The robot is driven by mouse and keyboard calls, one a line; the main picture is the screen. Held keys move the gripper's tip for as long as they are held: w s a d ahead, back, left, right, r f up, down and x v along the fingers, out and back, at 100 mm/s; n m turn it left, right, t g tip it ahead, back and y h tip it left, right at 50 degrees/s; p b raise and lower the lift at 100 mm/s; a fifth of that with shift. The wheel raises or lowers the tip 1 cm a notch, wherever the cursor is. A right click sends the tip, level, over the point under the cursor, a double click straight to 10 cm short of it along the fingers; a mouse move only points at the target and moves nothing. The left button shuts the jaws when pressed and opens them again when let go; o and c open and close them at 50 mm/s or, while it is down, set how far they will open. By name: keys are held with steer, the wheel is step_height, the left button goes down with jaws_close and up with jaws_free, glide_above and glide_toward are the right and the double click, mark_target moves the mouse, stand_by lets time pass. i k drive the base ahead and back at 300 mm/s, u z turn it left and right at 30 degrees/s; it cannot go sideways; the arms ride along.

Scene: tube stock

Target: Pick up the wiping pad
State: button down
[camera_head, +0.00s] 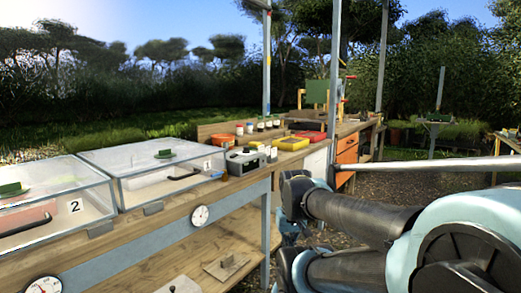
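I cannot tell for sure which thing is the wiping pad. A small dark green pad-like piece (165,154) shows at the far clear-lidded box, and a similar green piece (12,188) shows at the near box marked 2. I cannot tell whether they lie on the lids or under them. A flat plate with a raised grip (226,266) lies on the lower wooden shelf. My arm fills the lower right. My gripper is not visible.
The two clear-lidded boxes, far (108,159) and near (98,190), stand on a long wooden bench (236,189). Beyond them are a grey device (245,162), a yellow tray (291,143), a red tray (311,136) and several small jars. A metal post (267,65) rises by the bench.

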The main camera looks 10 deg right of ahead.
mark_target(255, 145)
steer(key=k, duration=0.5)
steer(key=z, duration=0.65)
steer(key=i, duration=1.55)
steer(key=u, duration=0.15)
